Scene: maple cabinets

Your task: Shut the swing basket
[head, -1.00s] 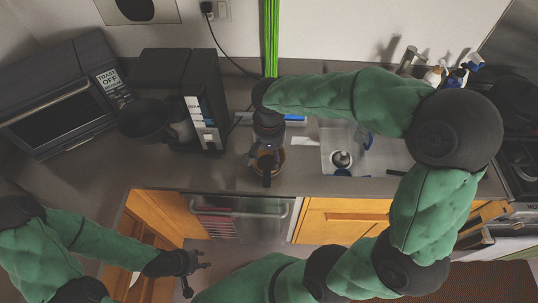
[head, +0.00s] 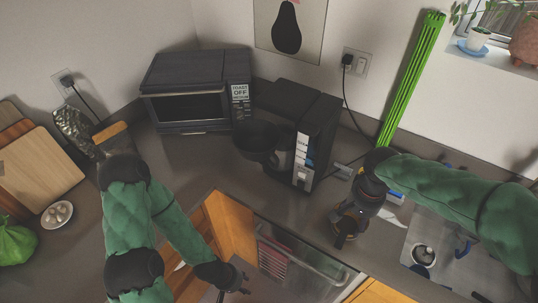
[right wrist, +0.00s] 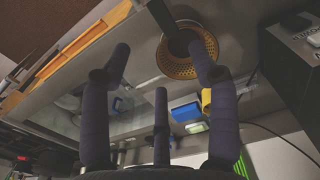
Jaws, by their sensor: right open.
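The black coffee maker (head: 306,142) stands on the back counter. Its round dark swing basket (head: 256,137) juts out on the left side, away from the body. My right gripper (head: 348,232) is open over the counter to the right of the coffee maker. In the right wrist view its spread fingers (right wrist: 160,68) hold nothing between them. A gold mesh filter with a dark handle (right wrist: 177,70) is beyond the fingertips; I cannot tell whether they touch it. My left gripper (head: 236,279) looks open and empty, low in front of the counter.
A toaster oven (head: 190,92) stands left of the coffee maker. A wooden cabinet door (head: 232,228) hangs open beneath the counter, near my left gripper. The sink (head: 440,245) is at the right. Bare counter (head: 195,155) lies in front of the toaster oven.

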